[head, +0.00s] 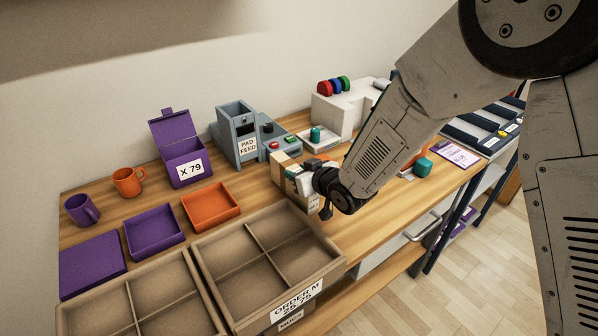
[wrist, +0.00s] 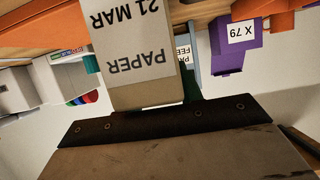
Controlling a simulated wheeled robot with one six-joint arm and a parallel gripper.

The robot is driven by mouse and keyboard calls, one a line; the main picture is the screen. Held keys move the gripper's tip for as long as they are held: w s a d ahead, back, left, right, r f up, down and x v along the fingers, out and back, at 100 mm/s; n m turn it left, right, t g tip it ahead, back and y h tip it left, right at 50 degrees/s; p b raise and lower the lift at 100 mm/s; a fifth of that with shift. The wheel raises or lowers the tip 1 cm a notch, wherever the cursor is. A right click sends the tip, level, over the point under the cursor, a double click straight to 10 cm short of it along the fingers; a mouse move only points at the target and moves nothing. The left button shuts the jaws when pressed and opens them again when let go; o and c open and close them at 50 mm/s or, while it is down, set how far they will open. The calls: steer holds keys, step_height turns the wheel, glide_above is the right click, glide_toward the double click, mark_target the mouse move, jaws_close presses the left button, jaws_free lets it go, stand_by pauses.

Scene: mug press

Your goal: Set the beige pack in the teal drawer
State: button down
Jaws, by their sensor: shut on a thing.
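The beige pack (wrist: 140,72) has a white label reading PAPER and 21 MAR, upside down in the wrist view. My gripper (wrist: 142,88) is shut on it, with dark fingers on both sides. In the head view the pack (head: 281,166) shows partly beside my gripper (head: 297,182), over the wooden table in front of the pad feed machine. My gripper hides part of it, and I cannot tell its height above the table. I cannot make out a teal drawer in either view.
The pad feed machine (head: 238,133) stands behind the pack. A purple bin (head: 181,160) marked X 79 and an orange tray (head: 211,207) are to the left. A divided order crate (head: 326,262) is at the front.

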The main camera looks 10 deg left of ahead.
steer(key=c, duration=0.9)
jaws_free()
steer(key=shift+r, duration=0.15)
steer(key=v, duration=1.2)
steer(key=shift+s, duration=0.1)
steer(key=shift+d, duration=0.1)
